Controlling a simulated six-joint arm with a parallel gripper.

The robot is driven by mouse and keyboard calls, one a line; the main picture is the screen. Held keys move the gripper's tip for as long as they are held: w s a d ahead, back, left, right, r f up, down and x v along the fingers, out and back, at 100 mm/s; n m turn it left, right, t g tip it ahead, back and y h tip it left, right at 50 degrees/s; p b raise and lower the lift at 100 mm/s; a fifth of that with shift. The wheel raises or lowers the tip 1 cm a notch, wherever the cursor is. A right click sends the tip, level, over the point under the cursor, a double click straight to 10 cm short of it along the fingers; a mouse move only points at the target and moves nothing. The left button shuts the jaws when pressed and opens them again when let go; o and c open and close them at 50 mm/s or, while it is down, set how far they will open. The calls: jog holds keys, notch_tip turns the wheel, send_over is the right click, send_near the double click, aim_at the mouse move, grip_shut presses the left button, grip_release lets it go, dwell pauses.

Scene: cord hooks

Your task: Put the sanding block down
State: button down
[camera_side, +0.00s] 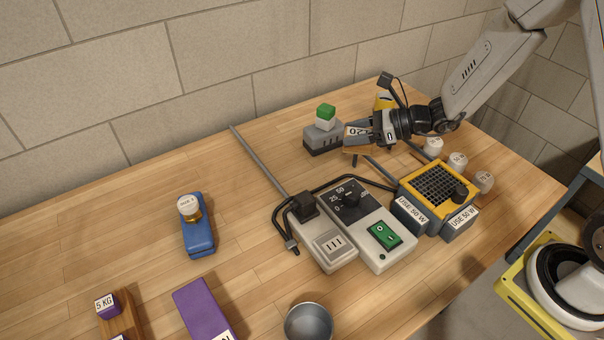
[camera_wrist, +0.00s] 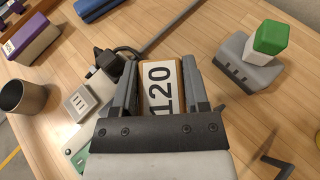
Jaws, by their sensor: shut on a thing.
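The sanding block (camera_wrist: 160,88) is a brown block with a white label reading 120. My gripper (camera_wrist: 158,78) is shut on it, with a dark finger on each side in the wrist view. In the side view my gripper (camera_side: 378,131) holds the block (camera_side: 354,146) near the back right of the bench, beside a grey block. I cannot tell for sure whether the block's underside touches anything; it looks raised above the bench.
The grey block (camera_side: 322,140) carries a green-and-white piece (camera_side: 326,116). A dial box (camera_side: 372,232), a socket strip (camera_side: 322,240) with black cord and a yellow grille unit (camera_side: 438,186) stand in front. Several white-topped pieces (camera_side: 457,160) are at right.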

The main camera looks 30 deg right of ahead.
jog(key=s+a+n+g+y, duration=0.2)
jog(key=a+n+g, duration=0.2)
jog(key=a, duration=0.7)
jog(key=shift+s+a, duration=0.25)
jog(key=shift+a, duration=0.05)
jog(key=shift+w+f, duration=0.1)
jog(key=w+a+f, duration=0.1)
jog(key=w+f, duration=0.1)
jog(key=w, duration=0.2)
jog(key=w+a+f, duration=0.1)
jog(key=w+f, duration=0.2)
jog(key=w, duration=0.1)
jog(key=w+a+f, duration=0.2)
jog(key=w+f, duration=0.1)
jog(key=w, duration=0.1)
jog(key=shift+f, duration=0.25)
jog(key=shift+w+a+f, duration=0.1)
jog(key=shift+w+f, duration=0.2)
jog(key=shift+f, duration=0.05)
jog(key=shift+w+a+f, duration=0.1)
jog(key=shift+w+f, duration=0.15)
jog(key=shift+f, duration=1.6)
